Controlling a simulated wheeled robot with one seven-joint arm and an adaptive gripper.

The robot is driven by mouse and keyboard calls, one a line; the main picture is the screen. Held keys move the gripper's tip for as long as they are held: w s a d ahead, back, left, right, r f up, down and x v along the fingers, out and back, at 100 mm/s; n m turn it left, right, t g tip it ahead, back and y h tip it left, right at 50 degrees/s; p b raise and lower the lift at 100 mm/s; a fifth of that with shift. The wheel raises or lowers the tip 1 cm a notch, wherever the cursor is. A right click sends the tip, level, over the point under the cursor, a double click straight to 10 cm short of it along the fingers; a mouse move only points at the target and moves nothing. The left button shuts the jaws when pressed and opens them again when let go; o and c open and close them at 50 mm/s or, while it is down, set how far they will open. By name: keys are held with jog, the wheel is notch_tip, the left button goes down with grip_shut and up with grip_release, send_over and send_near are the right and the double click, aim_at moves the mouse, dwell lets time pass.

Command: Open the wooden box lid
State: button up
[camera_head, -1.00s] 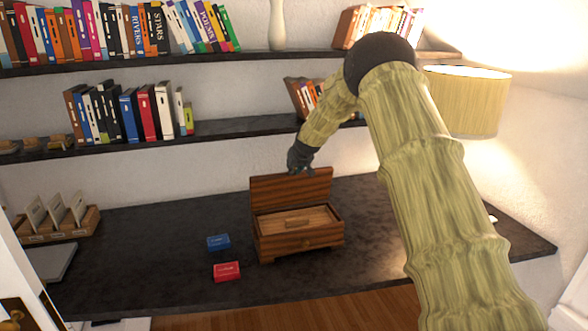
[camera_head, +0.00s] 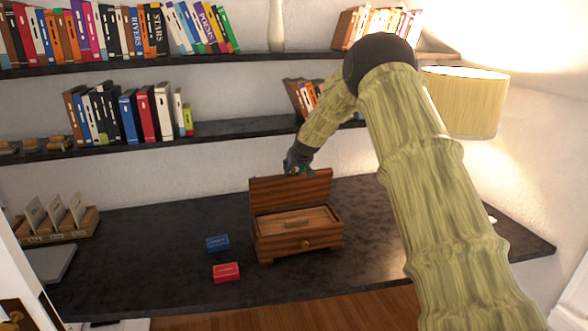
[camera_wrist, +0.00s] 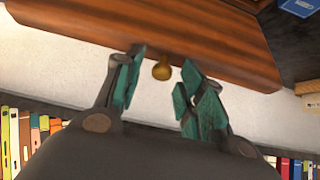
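The wooden box (camera_head: 272,245) stands on the dark desk with its lid (camera_head: 285,190) swung up to roughly upright, so its inside shows. A drawer with a small round knob is on its front. My gripper (camera_head: 297,171) is at the top edge of the lid. In the wrist view, the lid (camera_wrist: 190,35) spans the top, with a brass knob (camera_wrist: 162,71) at its edge. There my gripper (camera_wrist: 160,85) is open, its teal-padded fingers apart on either side of the knob. I cannot tell whether either finger touches the knob or lid.
A blue pack (camera_head: 217,243) and a red pack (camera_head: 226,272) lie left of the box. A card holder (camera_head: 62,236) is at the far left. Shelves of books (camera_head: 130,120) run behind, and a lamp (camera_head: 465,102) is at right. The desk's middle left is clear.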

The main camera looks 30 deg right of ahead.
jog(key=shift+r, duration=0.1)
jog(key=v, duration=1.2)
dwell(0.4)
